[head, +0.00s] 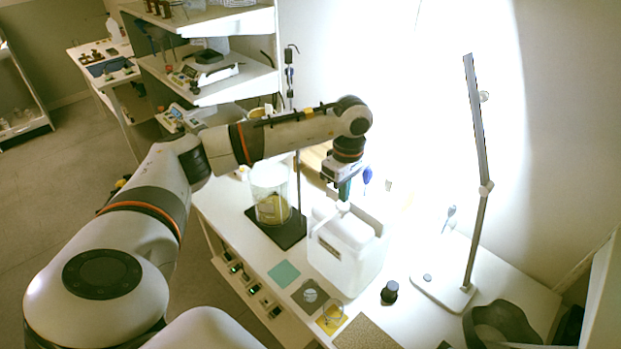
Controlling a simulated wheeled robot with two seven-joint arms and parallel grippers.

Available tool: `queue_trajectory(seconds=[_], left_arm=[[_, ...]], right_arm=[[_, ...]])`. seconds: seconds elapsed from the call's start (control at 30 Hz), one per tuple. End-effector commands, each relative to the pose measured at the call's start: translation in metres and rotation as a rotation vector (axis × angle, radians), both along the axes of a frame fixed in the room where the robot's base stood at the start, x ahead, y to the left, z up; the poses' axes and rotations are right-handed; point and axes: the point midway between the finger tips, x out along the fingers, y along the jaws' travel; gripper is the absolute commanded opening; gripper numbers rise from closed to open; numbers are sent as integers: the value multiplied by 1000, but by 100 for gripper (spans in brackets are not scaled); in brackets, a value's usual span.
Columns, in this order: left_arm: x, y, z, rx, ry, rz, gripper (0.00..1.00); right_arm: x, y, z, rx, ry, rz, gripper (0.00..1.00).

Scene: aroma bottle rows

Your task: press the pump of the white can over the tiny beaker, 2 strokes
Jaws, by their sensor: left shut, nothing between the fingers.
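The white can (345,262) is a boxy container standing upright on the white bench in the middle of the head view. My left gripper (344,192) points down at its top, shut and empty. The fingers hide most of the pump, so I cannot tell whether they touch it. Two small glass vessels stand in front of the can: one (310,295) on a grey square and one (334,312) on a yellow square. The one on the grey square looks smaller. I cannot tell any liquid in them. My right gripper is out of view.
A tall glass cylinder (268,185) stands on a black stand base (284,234) left of the can. A dark-capped bottle (389,292) and a lamp (478,215) stand to the right. A teal square (284,273) lies bare. Shelves (215,85) rise behind my left arm.

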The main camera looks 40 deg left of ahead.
Motion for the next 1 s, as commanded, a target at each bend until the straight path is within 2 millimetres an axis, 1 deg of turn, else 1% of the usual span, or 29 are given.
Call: queue_trajectory(seconds=[0.5,1.0], left_arm=[[0,0,-1,0,-1,0,0],[0,0,-18,0,-1,0,0]], right_arm=[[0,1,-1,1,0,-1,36],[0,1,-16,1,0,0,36]])
